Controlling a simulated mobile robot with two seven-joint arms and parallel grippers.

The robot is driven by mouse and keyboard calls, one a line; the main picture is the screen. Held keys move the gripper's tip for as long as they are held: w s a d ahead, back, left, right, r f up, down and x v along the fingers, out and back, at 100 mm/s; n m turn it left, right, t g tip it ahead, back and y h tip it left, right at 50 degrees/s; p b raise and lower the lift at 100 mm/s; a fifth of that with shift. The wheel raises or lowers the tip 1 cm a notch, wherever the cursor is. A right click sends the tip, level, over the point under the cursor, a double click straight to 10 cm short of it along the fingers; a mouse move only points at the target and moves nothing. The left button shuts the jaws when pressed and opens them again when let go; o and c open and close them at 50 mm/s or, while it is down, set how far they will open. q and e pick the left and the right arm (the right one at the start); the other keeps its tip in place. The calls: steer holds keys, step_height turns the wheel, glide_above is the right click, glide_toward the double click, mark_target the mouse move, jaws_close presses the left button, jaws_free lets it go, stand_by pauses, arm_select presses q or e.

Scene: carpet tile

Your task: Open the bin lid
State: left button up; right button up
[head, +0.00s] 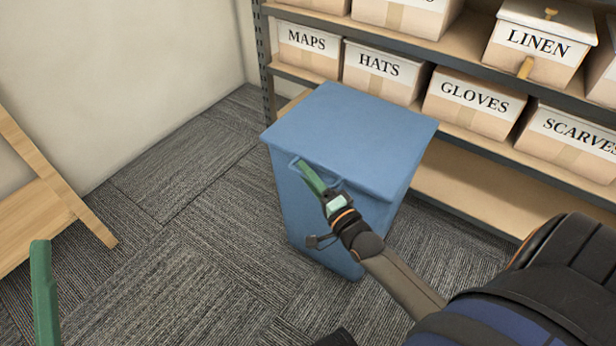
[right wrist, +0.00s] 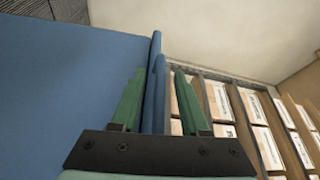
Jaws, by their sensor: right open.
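The blue bin (head: 298,215) stands on the carpet in the middle of the head view. Its flat blue lid (head: 352,132) is down on the bin. My right gripper (head: 303,168) is at the lid's front edge, by a thin blue lip there. In the right wrist view, the green fingers of my right gripper (right wrist: 159,72) are apart, with a blue edge standing between them. Whether a finger touches it I cannot tell. Of my left gripper (head: 44,292), only one green finger shows at the lower left of the head view, away from the bin.
Behind the bin, a metal shelf holds labelled boxes such as MAPS (head: 309,50), HATS (head: 384,72) and GLOVES (head: 472,104). A wooden frame (head: 50,185) stands at the left by the wall. The carpet (head: 170,260) left of the bin is clear.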

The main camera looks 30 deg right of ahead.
jaws_close()
stand_by(0.3)
stand_by(1.1)
